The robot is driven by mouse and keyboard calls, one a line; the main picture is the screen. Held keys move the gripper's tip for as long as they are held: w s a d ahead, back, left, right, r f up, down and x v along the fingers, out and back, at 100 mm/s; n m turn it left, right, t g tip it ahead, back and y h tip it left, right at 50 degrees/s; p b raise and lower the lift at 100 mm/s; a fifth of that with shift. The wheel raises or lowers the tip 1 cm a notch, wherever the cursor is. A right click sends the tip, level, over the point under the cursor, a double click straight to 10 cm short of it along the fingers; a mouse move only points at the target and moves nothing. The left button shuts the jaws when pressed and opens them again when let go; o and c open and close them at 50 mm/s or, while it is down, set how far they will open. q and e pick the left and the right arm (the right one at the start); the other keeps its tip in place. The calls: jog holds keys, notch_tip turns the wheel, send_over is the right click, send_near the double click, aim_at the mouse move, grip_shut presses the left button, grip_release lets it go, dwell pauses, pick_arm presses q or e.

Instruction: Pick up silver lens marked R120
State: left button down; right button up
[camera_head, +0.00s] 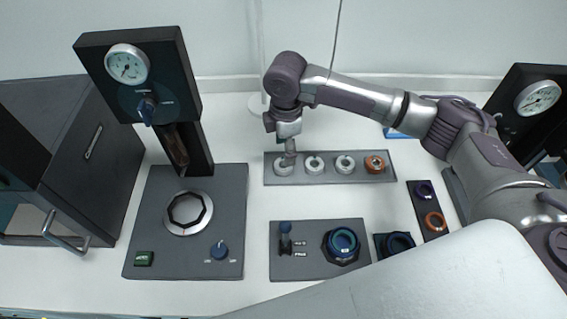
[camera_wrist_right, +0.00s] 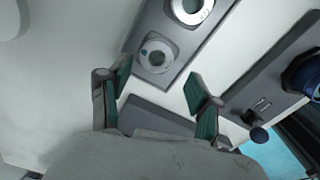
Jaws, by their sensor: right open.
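Several round lenses stand in a row on a grey rack (camera_head: 330,179). The leftmost silver lens (camera_head: 281,167) is partly hidden by my right gripper (camera_head: 289,160), which points down just above it. Two more silver lenses, a middle-left one (camera_head: 314,164) and a middle-right one (camera_head: 345,164), sit to its right. No R120 marking is readable. In the right wrist view, my gripper's fingers (camera_wrist_right: 158,80) are spread wide and empty. A silver ring-shaped lens (camera_wrist_right: 156,53) lies ahead of and between them, apart from both. My left gripper is out of view.
A copper-coloured lens (camera_head: 375,164) ends the row. A panel with a small lever and dark ring (camera_head: 300,262) lies in front, and a narrow plate with rings (camera_head: 427,208) to the right. A gauge machine (camera_head: 187,240) stands left. White table is clear between the plates.

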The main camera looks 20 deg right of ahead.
aim_at(283, 166)
jog(key=shift+w+d+f, duration=0.1)
jog(key=shift+w+f, duration=0.05)
jog(key=shift+f, duration=0.55)
notch_tip(283, 166, down, 5)
jog(key=shift+f+p, duration=0.1)
jog(key=shift+p, duration=0.6)
jog(key=c, duration=0.9)
jog(key=shift+r, duration=0.2)
